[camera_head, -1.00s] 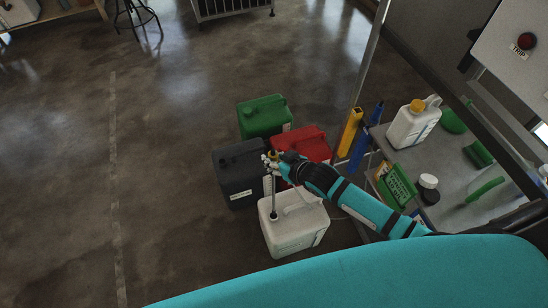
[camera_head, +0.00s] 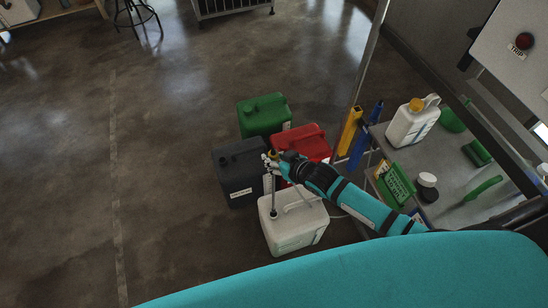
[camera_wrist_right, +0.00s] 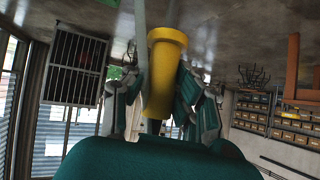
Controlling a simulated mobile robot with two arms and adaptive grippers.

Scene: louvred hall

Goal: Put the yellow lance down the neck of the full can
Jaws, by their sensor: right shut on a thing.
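The lance has a yellow head (camera_wrist_right: 165,70) and a thin grey tube (camera_head: 273,190). My right gripper (camera_head: 270,159) is shut on the yellow head, which stands between its fingers in the right wrist view. The tube hangs nearly upright over the white can (camera_head: 292,232). Its lower end meets the dark neck at the can's top left and appears to be in it; how deep is hidden. A black can (camera_head: 238,185), a red can (camera_head: 310,138) and a green can (camera_head: 263,116) stand behind the white one. Their fill levels do not show. My left gripper is not in view.
A grey bench (camera_head: 445,170) at right carries a white jug (camera_head: 412,123), a green sign (camera_head: 398,186) and a white tub. A yellow post (camera_head: 348,131) and a blue one (camera_head: 364,140) stand beside it. The floor at left is clear.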

